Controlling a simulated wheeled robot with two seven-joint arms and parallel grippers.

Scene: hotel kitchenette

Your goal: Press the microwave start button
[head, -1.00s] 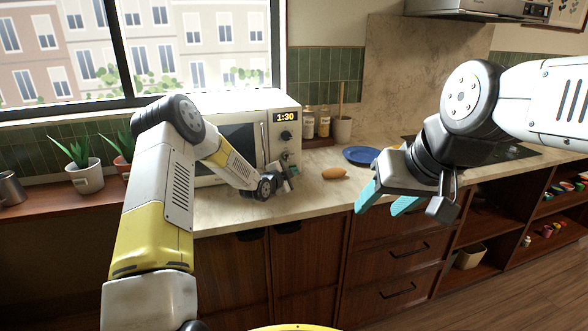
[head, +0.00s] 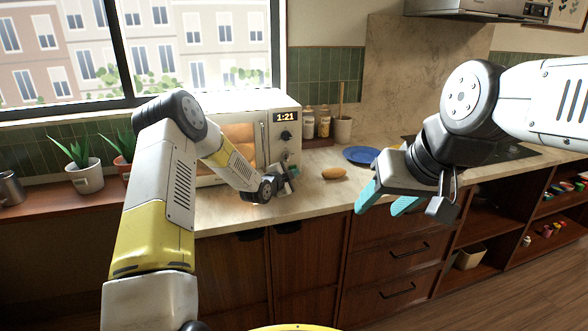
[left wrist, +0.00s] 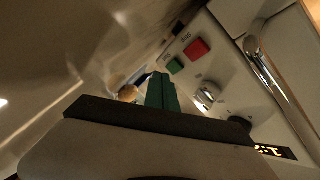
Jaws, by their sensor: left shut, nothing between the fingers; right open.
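The white microwave (head: 250,103) stands on the counter with its door closed. Its window (head: 240,134) glows orange and its display (head: 286,117) reads 1:21. In the left wrist view the green button (left wrist: 175,65) and the red button (left wrist: 197,49) sit side by side on the panel, near a silver knob (left wrist: 207,96). My left gripper (head: 291,172) is shut and empty at the lower panel. Its teal fingertips (left wrist: 161,80) appear just beside the green button; I cannot tell whether they touch. My right gripper (head: 382,203) is open and empty in front of the counter.
A brown potato-like item (head: 334,173) and a blue plate (head: 361,155) lie on the counter right of the microwave. Jars (head: 316,123) and a utensil cup (head: 342,130) stand behind. Potted plants (head: 85,170) stand at left. The counter's front strip is clear.

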